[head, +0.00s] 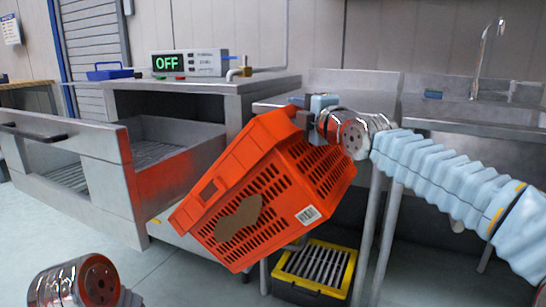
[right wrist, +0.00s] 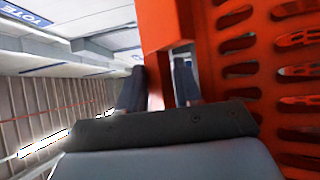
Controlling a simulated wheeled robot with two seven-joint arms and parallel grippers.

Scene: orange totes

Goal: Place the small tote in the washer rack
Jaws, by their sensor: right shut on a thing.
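The small tote (head: 300,165) is orange with slotted walls, a white barcode label and a brown patch. It hangs tilted in mid-air in the middle of the head view. My right gripper (head: 310,120) is shut on its upper rim; in the right wrist view the fingers (right wrist: 158,88) stand either side of the orange rim. The washer's metal drawer (head: 125,155) is pulled out to the left of the tote, with the slatted rack (head: 70,178) inside. The tote is apart from the rack, to its right. Part of my left arm shows at bottom left; its gripper is out of view.
The control box (head: 190,62) reading OFF and a blue basket (head: 109,71) stand on top at the back. A sink with a tap (head: 483,55) is at right. A black and yellow grated bin (head: 314,272) stands on the floor below the tote.

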